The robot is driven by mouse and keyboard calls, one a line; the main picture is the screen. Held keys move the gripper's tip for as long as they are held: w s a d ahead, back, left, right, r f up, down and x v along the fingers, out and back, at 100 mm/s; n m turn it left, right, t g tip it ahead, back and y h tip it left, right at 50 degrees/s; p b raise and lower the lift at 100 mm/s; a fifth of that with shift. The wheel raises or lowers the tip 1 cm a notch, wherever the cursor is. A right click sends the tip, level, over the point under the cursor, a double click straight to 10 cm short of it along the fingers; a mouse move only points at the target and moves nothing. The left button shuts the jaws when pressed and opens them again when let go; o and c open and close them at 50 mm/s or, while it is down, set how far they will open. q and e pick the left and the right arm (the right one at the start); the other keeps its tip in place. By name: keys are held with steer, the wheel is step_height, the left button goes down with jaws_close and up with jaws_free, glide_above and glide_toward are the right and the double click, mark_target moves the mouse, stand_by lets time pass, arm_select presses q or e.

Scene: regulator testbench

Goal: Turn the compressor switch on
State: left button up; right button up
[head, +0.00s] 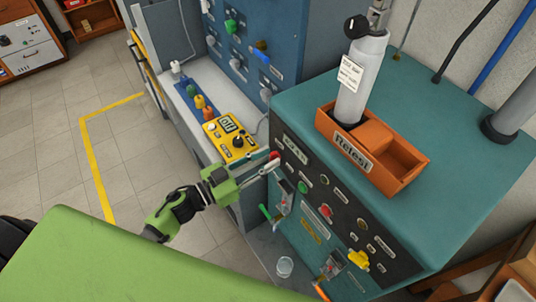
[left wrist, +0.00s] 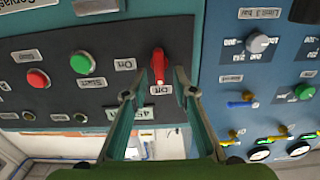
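The compressor switch (left wrist: 158,65) is a small red knob on the dark panel of the teal bench (head: 420,225). In the head view the red knob (head: 274,155) shows at the panel's upper left corner. In the left wrist view, where the labels appear upside down, an "On" label (left wrist: 124,65) is left of it and an "Off" label (left wrist: 161,90) is just below its lower end. My left gripper (head: 266,163) reaches in from the left. Its fingertips (left wrist: 163,72) stand on both sides of the knob, with a narrow gap visible on the right; contact is unclear. My right gripper is not in view.
Red (left wrist: 38,78) and green (left wrist: 80,64) buttons sit left of the switch in the wrist view. An orange tray (head: 405,180) holding a grey cylinder (head: 358,85) is on the teal top.

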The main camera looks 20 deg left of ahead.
arm_select(q)
steer(key=shift+w+d, duration=0.35)
steer(key=shift+w, duration=0.05)
jaws_close()
